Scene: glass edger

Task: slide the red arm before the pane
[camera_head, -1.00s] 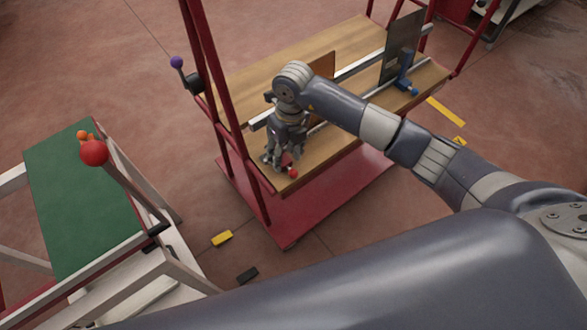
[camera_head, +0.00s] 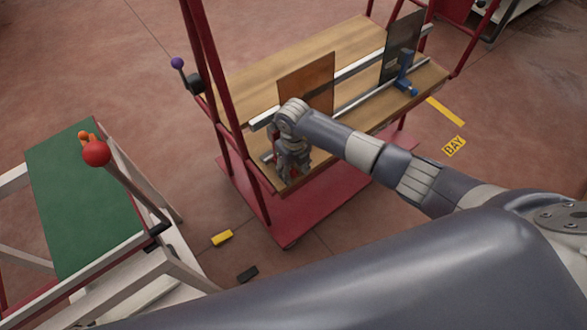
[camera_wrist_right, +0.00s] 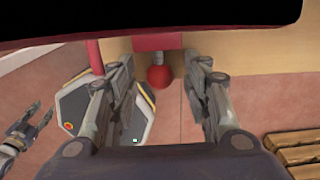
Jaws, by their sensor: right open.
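The red arm shows in the right wrist view as a red block (camera_wrist_right: 157,42) with a round red knob (camera_wrist_right: 159,77). In the head view it is mostly hidden behind my right gripper (camera_head: 287,178). That gripper, also in the wrist view (camera_wrist_right: 165,75), is open, its fingers on either side of the knob with gaps; I cannot tell any contact. An amber-brown pane (camera_head: 309,82) stands upright on the wooden cart, behind my right wrist. My left gripper (camera_wrist_right: 42,112) shows only at the left edge of the wrist view, empty with its fingers apart.
A dark pane (camera_head: 403,40) stands farther right with a blue arm (camera_head: 405,75) before it. Metal rails (camera_head: 357,70) run along the cart (camera_head: 330,38). Red posts rise at its left end. A green-topped table (camera_head: 75,195) with a red-knobbed lever (camera_head: 96,153) stands left.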

